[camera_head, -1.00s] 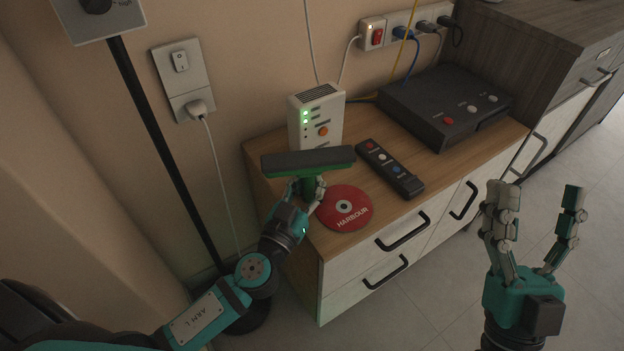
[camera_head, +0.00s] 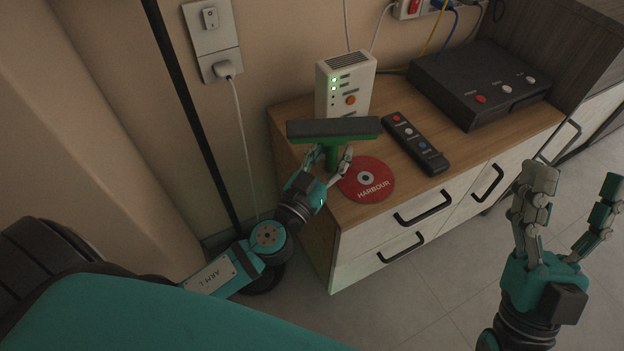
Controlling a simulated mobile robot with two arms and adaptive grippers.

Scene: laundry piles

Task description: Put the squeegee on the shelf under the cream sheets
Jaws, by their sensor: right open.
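The squeegee has a dark, wide head (camera_head: 333,129) and a green handle. It is at the front left of the wooden cabinet top, in front of the white box. My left gripper (camera_head: 332,160) is shut on its green handle, with the head above the fingers. Whether the squeegee touches the cabinet top cannot be told. My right gripper (camera_head: 572,190) is open and empty, over the floor to the right of the cabinet. No cream sheets and no shelf under them show in this view.
On the cabinet top (camera_head: 300,107) are a white box with green lights (camera_head: 345,85), a dark remote (camera_head: 414,143), a red disc (camera_head: 367,180) and a black device (camera_head: 478,83). A black pole (camera_head: 190,105) stands left. Cables run along the wall. Floor (camera_head: 420,300) in front is clear.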

